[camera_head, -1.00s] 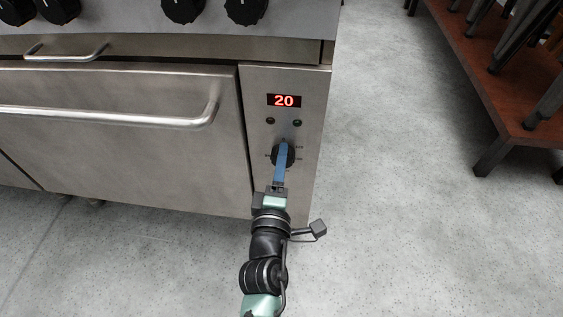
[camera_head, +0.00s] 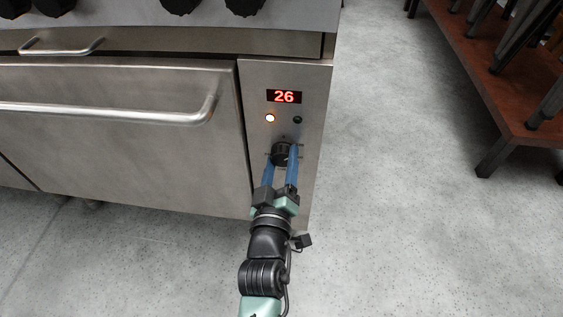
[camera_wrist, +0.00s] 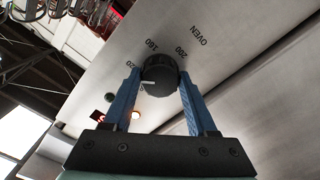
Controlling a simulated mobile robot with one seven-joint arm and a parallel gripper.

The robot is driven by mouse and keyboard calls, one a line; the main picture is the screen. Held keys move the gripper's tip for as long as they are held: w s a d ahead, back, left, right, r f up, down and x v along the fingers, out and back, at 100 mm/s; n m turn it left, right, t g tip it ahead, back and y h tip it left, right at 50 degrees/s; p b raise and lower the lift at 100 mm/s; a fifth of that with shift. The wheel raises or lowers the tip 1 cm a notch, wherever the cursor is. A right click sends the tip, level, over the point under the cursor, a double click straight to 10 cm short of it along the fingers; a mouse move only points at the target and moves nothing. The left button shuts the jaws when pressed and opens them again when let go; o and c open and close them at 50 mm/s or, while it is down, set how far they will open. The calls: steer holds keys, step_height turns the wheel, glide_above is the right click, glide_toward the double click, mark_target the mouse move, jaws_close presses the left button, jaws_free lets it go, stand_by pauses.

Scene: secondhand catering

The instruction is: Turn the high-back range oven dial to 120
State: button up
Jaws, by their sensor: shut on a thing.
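The black oven dial (camera_head: 281,154) sits on the steel control panel (camera_head: 310,90) of the range, below the display. My gripper (camera_head: 281,158) is shut on the dial, one blue finger on each side. In the wrist view the dial (camera_wrist: 160,75) lies between the fingertips. Its white pointer line points left, towards the left finger, just below a partly hidden number that looks like 120. The marks 160, 200 and the word OVEN also show. The right lamp is dark.
The oven door with its long bar handle (camera_head: 110,113) is left of the panel. Black hob knobs (camera_head: 180,5) line the top edge. A reddish-brown low table (camera_head: 510,100) with dark legs stands at the right. The grey floor between is clear.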

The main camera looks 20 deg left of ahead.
steer(key=shift+m, duration=0.8)
steer(key=o, duration=1.4)
steer(key=shift+c, duration=0.2)
steer(key=p+v, duration=0.4)
steer(key=v, duration=0.9)
steer(key=shift+p, duration=0.4)
